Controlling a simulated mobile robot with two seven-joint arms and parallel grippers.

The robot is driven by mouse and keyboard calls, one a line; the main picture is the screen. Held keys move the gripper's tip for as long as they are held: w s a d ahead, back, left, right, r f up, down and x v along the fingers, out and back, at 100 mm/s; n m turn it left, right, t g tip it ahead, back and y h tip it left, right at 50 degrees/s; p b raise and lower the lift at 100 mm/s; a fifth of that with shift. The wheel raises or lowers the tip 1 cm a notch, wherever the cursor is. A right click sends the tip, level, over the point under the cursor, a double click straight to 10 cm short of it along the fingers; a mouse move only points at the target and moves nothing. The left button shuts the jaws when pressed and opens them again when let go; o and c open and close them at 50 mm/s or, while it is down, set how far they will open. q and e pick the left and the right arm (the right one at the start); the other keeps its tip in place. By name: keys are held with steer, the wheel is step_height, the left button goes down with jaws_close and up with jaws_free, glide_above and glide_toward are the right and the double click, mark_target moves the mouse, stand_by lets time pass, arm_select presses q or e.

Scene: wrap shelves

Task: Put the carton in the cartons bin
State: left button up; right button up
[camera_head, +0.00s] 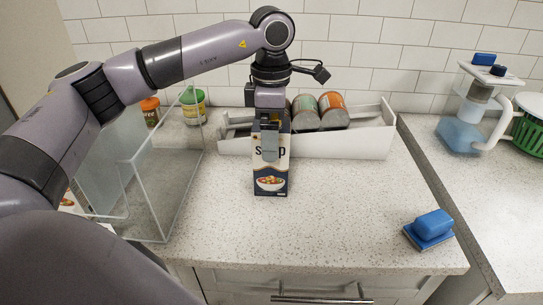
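The carton (271,183) is an upright dark blue and white soup box near the middle of the counter. My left gripper (269,140) points down over its top, with one finger in front of the carton's front face. The other finger is hidden, so I cannot tell whether the gripper grips the carton. I also cannot tell whether the carton's base touches the counter. A clear-walled bin (163,190) stands at the left, partly behind my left arm. No label shows which bin is for cartons. My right gripper is not in view.
Two jars (193,106) stand at the back left. A blue sponge-like block (432,226) sits at the right front. A clear dispenser (470,110) is at the far right. The counter front is mostly clear.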

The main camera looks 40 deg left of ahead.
arm_select(q)
steer(key=shift+r, duration=0.1)
jaws_close()
steer(key=shift+r, duration=0.1)
